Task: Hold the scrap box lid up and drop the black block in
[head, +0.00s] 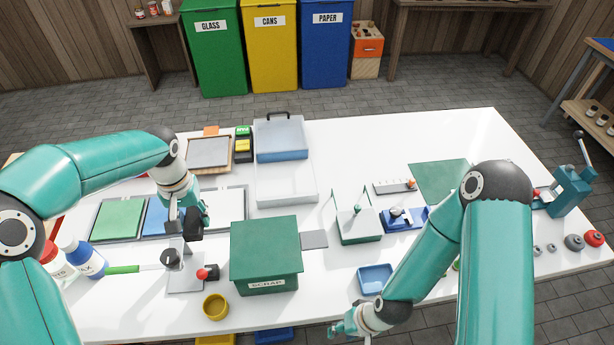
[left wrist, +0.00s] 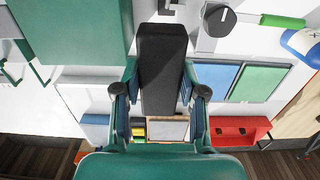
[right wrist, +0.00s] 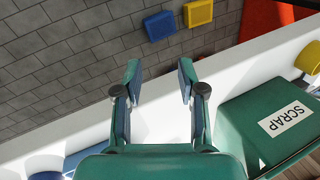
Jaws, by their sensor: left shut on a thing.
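The green scrap box (head: 262,280) stands near the front middle of the white bench, its lid (head: 265,240) lying flat over the top. The box and its SCRAP label (right wrist: 284,120) also show at the right of the right wrist view. My left gripper (head: 186,220) is left of the box, above the bench, shut on the black block (left wrist: 163,65). The block (head: 194,222) is partly hidden by the gripper in the head view. My right gripper (right wrist: 158,85) is open and empty; in the head view it (head: 345,326) is low at the bench's front edge, right of the box.
A stand with a red knob (head: 207,273) and a yellow cup (head: 215,306) are left of the box. A blue tray (head: 375,279) and a green wire-handled bin (head: 358,228) are right of it. Bottles (head: 82,258) stand at the left. A grey plate (head: 314,240) lies beside the box.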

